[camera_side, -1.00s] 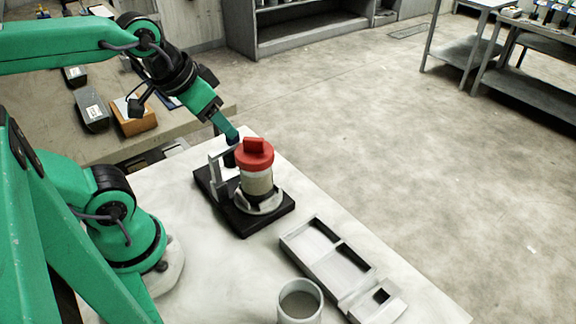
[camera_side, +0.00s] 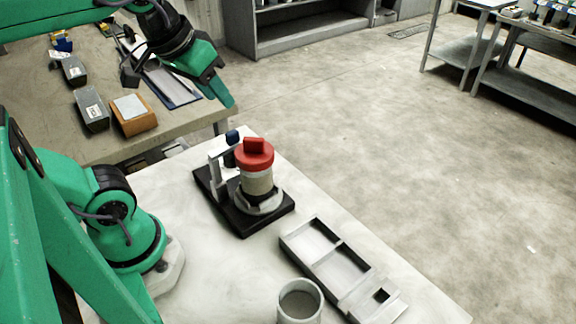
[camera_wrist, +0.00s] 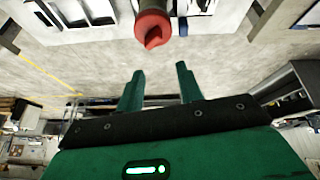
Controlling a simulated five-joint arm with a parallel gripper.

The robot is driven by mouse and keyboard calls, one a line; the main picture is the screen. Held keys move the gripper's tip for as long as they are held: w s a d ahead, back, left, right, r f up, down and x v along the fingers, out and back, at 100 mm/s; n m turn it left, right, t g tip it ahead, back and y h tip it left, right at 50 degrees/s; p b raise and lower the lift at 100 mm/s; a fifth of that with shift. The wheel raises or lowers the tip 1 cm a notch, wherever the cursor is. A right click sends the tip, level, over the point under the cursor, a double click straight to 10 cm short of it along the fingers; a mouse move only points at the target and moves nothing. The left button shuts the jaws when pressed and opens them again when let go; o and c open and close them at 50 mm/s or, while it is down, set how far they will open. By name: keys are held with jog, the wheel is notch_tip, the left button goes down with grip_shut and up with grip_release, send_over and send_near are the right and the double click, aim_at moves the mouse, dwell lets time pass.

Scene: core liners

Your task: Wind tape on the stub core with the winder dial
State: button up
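The winder has a black base (camera_side: 245,222) and a grey upright bracket (camera_side: 216,172) on the white table. A pale core (camera_side: 257,183) stands upright in a light ring on it. A red cap (camera_side: 254,153) with a raised grip bar sits on top; it also shows in the wrist view (camera_wrist: 152,28). A dark blue knob (camera_side: 232,136) tops the post behind the cap. I cannot tell which of these is the dial. My gripper (camera_side: 229,101) is above and behind the winder, touching nothing. In the wrist view my gripper (camera_wrist: 160,76) has its two fingers apart and empty.
A grey compartment tray (camera_side: 292,241) lies to the right of the winder. A grey open cup (camera_side: 300,302) stands at the front. A side bench holds dark boxes (camera_side: 92,110) and an orange-brown box (camera_side: 134,114). The white table around the winder is mostly clear.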

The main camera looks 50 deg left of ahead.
jog(key=w+a+n+g, duration=0.35)
jog(key=a+n, duration=0.25)
jog(key=n, duration=1.1)
jog(key=w+a+n+g, duration=0.2)
jog(key=w+a+n, duration=0.35)
jog(key=n, duration=1.15)
jog(key=f, duration=0.5)
jog(key=s+a+f, duration=0.1)
jog(key=f, duration=0.5)
jog(key=s+f, duration=0.1)
jog(key=f, duration=0.5)
jog(key=shift+a+f, duration=0.15)
jog(key=shift+f, duration=0.05)
jog(key=shift+f, duration=3.85)
